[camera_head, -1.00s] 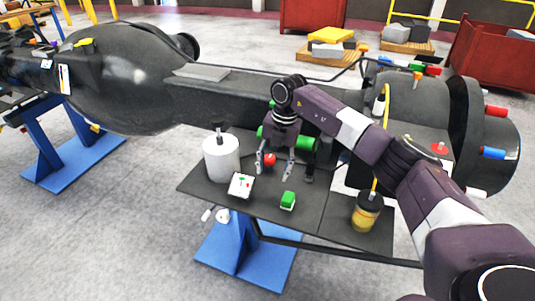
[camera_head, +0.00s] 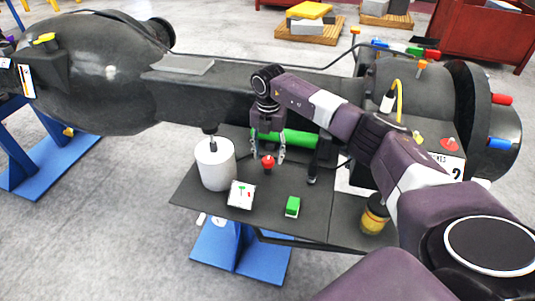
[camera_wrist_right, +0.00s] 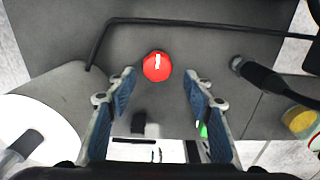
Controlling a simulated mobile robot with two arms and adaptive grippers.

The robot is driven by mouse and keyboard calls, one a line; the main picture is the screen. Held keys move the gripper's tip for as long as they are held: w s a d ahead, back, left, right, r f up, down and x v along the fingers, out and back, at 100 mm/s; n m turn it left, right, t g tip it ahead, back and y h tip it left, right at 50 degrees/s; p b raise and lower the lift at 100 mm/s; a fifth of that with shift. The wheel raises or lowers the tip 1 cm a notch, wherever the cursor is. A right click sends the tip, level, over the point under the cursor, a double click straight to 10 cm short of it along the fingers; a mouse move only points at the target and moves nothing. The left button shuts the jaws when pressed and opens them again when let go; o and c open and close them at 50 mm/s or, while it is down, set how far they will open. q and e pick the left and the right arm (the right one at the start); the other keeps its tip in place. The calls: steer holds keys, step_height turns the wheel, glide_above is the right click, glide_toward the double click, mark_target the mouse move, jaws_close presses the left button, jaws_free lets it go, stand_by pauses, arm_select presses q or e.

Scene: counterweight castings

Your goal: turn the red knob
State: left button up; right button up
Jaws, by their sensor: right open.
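The red knob (camera_head: 268,164) is a small round red knob on the dark shelf in front of the large dark casting. In the right wrist view the red knob (camera_wrist_right: 157,68) has a white mark on top and lies just ahead of the gap between the fingertips. My right gripper (camera_head: 268,157) is open and empty, pointing down, one finger on each side of the knob in the head view. The right wrist view shows its spread fingers (camera_wrist_right: 158,80); neither visibly touches the knob. My left gripper is not in view.
A green cylinder (camera_head: 300,138) lies behind the gripper. A dark bent rod (camera_wrist_right: 200,23) runs beyond the knob.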

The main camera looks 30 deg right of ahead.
mark_target(268, 162)
steer(key=shift+w+f, duration=0.2)
steer(key=shift+f, duration=1.1)
steer(key=shift+c, duration=0.2)
steer(key=shift+w, duration=0.1)
steer(key=c, duration=1.1)
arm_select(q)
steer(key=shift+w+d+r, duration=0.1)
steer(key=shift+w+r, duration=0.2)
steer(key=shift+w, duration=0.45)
